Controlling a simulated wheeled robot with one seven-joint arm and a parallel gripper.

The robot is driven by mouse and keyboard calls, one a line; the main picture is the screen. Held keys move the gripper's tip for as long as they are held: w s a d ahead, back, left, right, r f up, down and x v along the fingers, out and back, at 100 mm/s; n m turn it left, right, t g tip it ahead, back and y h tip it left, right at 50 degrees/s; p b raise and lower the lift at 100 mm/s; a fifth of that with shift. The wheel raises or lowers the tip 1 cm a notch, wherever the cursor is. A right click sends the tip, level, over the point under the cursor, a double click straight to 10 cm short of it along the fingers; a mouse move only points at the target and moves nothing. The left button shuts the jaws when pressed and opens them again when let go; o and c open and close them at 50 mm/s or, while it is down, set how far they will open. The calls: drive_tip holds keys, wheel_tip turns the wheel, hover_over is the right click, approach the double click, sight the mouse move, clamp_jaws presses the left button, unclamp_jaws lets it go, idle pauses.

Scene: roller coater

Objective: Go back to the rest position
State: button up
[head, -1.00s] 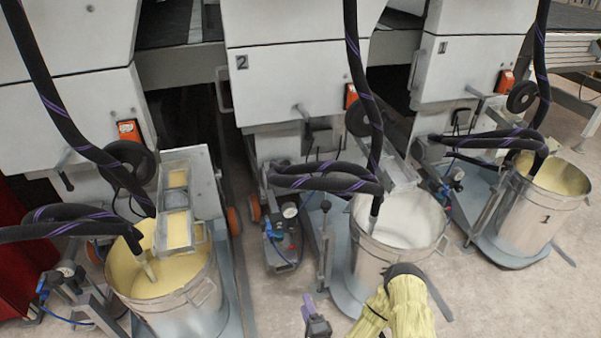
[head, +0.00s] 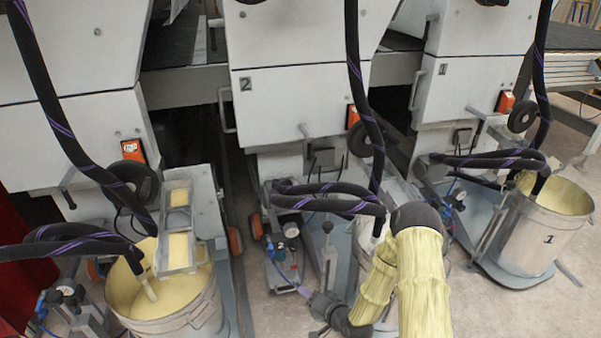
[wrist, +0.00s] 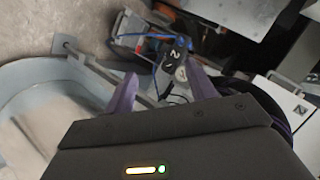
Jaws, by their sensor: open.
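My gripper (head: 304,291) is low in the middle of the head view, at the end of my yellow-sleeved arm. Its fingertips point up and left, close to the small pump unit beside the middle bucket. In the wrist view my gripper (wrist: 163,88) shows two purple fingers spread apart with nothing held between them. My arm hides most of the middle bucket (head: 363,250) in the head view.
A left bucket (head: 185,322) with yellow liquid and a right bucket (head: 530,240) marked 1 stand before the machine. A pump unit (head: 284,268) stands near my gripper. Black hoses (head: 366,110) hang down. Floor (head: 270,315) shows between the left and middle carts.

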drive_tip(key=s+d+r+n+g+h+p, duration=0.1)
drive_tip(key=s+d+r+n+g+h, duration=0.15)
drive_tip(key=d+r, duration=0.4)
drive_tip(key=s+d+r+n+g+h, duration=0.1)
drive_tip(key=d+r+n+g+h, duration=0.15)
drive_tip(key=r, duration=0.75)
drive_tip(key=s+d+r+g+h, duration=0.2)
drive_tip(key=s+d+r, duration=0.1)
drive_tip(key=s+r, duration=1)
wheel_tip(320, 180, up, 37)
drive_tip(key=s+p, duration=0.1)
drive_tip(key=p, duration=3.8)
drive_tip(key=shift+r+g, duration=0.15)
drive_tip(key=shift+g, duration=0.15)
drive_tip(key=shift+s+d, duration=0.1)
drive_tip(key=shift+s, duration=0.1)
